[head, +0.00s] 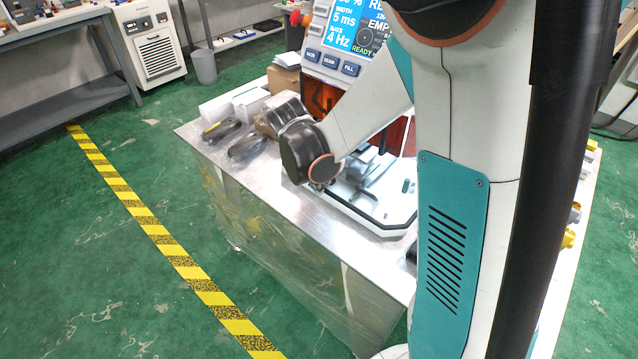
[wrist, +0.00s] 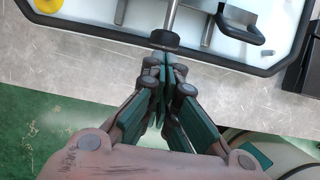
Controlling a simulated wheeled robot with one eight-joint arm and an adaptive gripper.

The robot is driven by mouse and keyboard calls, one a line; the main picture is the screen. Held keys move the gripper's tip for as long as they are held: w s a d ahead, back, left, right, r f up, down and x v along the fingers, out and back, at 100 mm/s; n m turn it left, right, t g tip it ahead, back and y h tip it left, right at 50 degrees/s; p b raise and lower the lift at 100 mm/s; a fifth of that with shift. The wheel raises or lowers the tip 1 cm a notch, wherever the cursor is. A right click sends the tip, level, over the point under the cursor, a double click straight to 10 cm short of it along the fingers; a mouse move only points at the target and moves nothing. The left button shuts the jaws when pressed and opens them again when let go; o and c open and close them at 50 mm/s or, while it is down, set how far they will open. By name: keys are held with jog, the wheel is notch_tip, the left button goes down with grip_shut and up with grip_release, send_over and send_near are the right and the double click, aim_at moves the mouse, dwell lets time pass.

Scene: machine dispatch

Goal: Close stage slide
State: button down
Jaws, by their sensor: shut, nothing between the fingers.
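The stage slide (head: 345,203), a white tray with a black rim, sticks out from the machine over the metal table. Its rim (wrist: 110,38) also crosses the top of the wrist view. A silver rod with a dark round knob (wrist: 165,39) reaches to the slide's front edge. My gripper (wrist: 165,62) is shut and empty, with its fingertips right at the knob; I cannot tell whether they touch. A dark looped handle (wrist: 243,32) lies to the right on the slide. In the head view my arm covers part of the slide, and the fingertips are hard to make out.
The machine's screen (head: 352,22) and buttons stand above an orange window (head: 318,97). Dark tools (head: 222,129) and white boxes (head: 250,101) lie left on the metal table (head: 262,182). A yellow ring (wrist: 46,4) shows in the wrist view. The green floor is clear at left.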

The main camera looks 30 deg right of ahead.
aim_at(331, 176)
jog(key=d, duration=0.1)
jog(key=w+d, duration=0.1)
jog(key=d, duration=0.2)
jog(key=shift+w, duration=0.3)
jog(key=s+a+r+p, duration=0.3)
jog(key=a+r+p, duration=0.1)
jog(key=a+r, duration=0.3)
notch_tip(331, 176, up, 2)
jog(key=shift+a+r, duration=0.15)
jog(key=shift+r, duration=0.05)
